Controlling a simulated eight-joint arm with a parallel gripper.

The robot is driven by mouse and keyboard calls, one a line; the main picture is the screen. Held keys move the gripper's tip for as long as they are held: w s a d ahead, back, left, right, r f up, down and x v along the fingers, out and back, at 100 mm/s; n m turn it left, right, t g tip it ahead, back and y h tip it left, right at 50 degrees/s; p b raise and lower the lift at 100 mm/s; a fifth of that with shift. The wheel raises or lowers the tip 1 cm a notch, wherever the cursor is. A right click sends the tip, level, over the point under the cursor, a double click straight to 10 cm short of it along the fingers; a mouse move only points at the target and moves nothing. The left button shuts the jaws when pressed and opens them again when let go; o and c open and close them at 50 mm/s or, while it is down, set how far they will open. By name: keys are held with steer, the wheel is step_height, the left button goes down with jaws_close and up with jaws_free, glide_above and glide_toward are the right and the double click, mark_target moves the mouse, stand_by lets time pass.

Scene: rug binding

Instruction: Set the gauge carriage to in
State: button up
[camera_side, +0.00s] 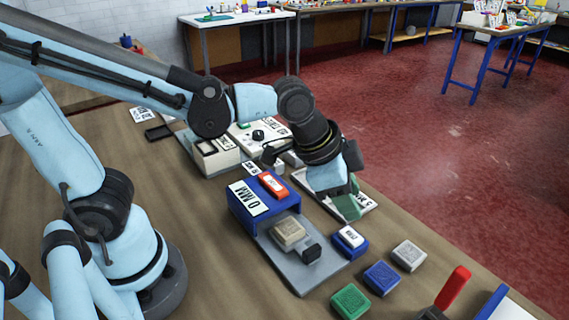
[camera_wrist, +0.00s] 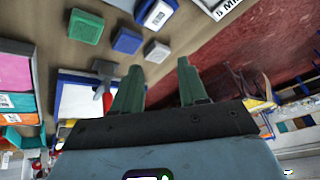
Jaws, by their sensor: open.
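A grey plate (camera_side: 301,274) on the bench carries a blue block (camera_side: 262,208) with a white label reading "0 MM". A beige block (camera_side: 288,232) with a dark end piece (camera_side: 311,253) sits on the plate in front of it; I cannot tell for sure which part is the gauge carriage. A red piece with a white label (camera_side: 273,185) lies on top of the blue block. My gripper (camera_side: 347,204) is above the bench to the right of the blue block, its green fingers apart. In the wrist view my gripper (camera_wrist: 159,66) is open with nothing between the fingers.
Green (camera_side: 350,301), blue (camera_side: 381,278) and grey (camera_side: 408,255) small blocks stand near the front, with a white-topped blue block (camera_side: 350,241). A red-handled tool (camera_side: 453,288) lies at front right. A white box (camera_side: 216,158) stands behind. A "5 M" label (camera_wrist: 225,8) shows in the wrist view.

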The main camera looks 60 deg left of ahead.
steer(key=shift+w+a+r+m+t+h, duration=0.1)
steer(key=shift+w+r+m+t+h, duration=0.2)
steer(key=shift+m+t, duration=0.4)
steer(key=shift+w+r+m+t+h, duration=0.1)
steer(key=shift+w+m+t, duration=0.3)
steer(key=shift+m, duration=0.55)
steer(key=shift+w+a+r+m+t+h, duration=0.1)
steer(key=shift+w+r+m+t+h, duration=0.1)
steer(key=shift+w+m+t, duration=0.45)
steer(key=shift+s, duration=0.25)
steer(key=shift+d+f+g, duration=0.1)
steer(key=shift+g, duration=0.15)
steer(key=n+g+y, duration=0.4)
steer(key=n+g, duration=0.4)
steer(key=n, duration=0.5)
glide_toward(312, 249)
steer(key=shift+w+f, duration=0.15)
steer(key=shift+f, duration=4.25)
